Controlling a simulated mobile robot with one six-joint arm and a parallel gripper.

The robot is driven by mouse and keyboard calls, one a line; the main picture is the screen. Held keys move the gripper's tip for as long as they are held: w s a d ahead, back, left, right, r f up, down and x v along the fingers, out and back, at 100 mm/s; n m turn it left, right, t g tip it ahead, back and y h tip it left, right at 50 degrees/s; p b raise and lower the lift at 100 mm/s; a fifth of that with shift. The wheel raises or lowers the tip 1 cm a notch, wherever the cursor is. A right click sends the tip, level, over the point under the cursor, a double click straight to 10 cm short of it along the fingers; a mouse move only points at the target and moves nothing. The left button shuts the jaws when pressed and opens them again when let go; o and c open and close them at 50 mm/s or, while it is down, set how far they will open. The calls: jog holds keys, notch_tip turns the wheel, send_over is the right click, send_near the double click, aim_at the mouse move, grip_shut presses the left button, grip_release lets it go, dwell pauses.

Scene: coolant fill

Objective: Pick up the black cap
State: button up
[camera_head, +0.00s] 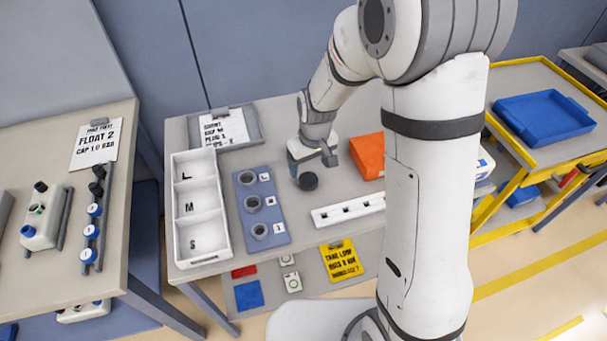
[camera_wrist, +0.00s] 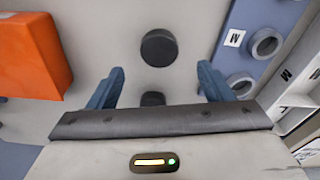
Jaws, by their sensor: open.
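A round black cap (camera_head: 308,181) lies on the grey table, just in front of my gripper (camera_head: 311,165). In the wrist view the cap (camera_wrist: 159,47) lies beyond the fingertips, roughly centred between them. My gripper (camera_wrist: 161,71) is open, with its two blue fingers apart and nothing held. A second dark round shape (camera_wrist: 153,99) shows between the fingers in the wrist view, partly hidden by the gripper body. I cannot tell what it is.
An orange box (camera_head: 367,156) stands right of the gripper. A blue plate with several rings (camera_head: 270,221) and a white L/M/S tray (camera_head: 178,210) are to the left. A white slotted strip (camera_head: 346,210) lies in front. Black caps (camera_head: 98,171) stand on the left table.

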aim_at(308, 180)
jog(key=shift+w+a+f+p, duration=0.15)
jog(key=shift+f+p, duration=0.35)
jog(key=shift+f, duration=1.45)
jog(key=shift+w+f+p, duration=0.1)
jog(key=shift+f+p, duration=0.35)
jog(key=shift+f, duration=1.5)
jog(key=shift+c, duration=0.5)
jog(key=c, duration=0.9)
